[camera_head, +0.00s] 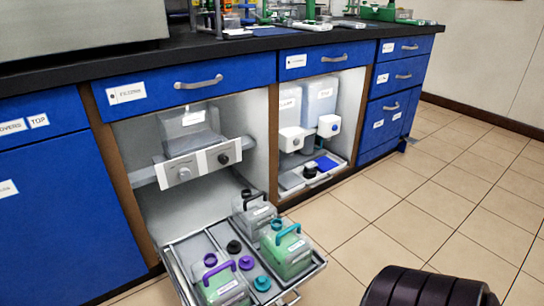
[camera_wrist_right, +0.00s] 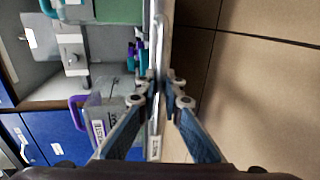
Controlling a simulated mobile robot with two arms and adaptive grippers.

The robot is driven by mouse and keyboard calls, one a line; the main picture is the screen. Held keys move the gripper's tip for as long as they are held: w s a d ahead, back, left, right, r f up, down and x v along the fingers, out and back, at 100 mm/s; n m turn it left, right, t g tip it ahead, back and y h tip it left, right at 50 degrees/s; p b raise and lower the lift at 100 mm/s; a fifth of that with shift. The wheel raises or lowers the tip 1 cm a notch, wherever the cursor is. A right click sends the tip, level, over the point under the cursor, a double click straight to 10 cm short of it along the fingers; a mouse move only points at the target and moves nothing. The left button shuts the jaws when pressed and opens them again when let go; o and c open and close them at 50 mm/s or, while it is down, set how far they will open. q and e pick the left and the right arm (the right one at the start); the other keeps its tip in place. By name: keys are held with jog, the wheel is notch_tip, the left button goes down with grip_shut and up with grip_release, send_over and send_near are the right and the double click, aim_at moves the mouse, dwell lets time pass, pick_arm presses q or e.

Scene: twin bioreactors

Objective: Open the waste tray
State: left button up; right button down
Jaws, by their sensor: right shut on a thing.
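The waste tray (camera_head: 300,279) is pulled out of the lower cabinet beyond its front, low over the floor. It carries several clear bottles with purple, teal and dark handles or caps. Part of its grey handle (camera_head: 290,298) shows at the bottom edge of the head view. In the right wrist view, my right gripper (camera_wrist_right: 164,82) is shut at the tray's long front edge (camera_wrist_right: 158,38). I cannot tell exactly where the fingers grip the handle. The right gripper is outside the head view, and my left gripper is in neither view.
A second open bay (camera_head: 343,110) on the right holds containers above a low tray (camera_head: 348,163). Blue drawers (camera_head: 385,122) stand farther right. The black worktop (camera_head: 250,44) carries lab items.

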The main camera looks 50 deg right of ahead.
jog(key=shift+f+v, duration=0.15)
jog(key=shift+v, duration=0.6)
jog(key=shift+f+v, duration=0.15)
jog(key=shift+v, duration=0.55)
jog(key=shift+s, duration=0.1)
jog(key=c, duration=2.1)
grip_release()
jog(key=v, duration=1.2)
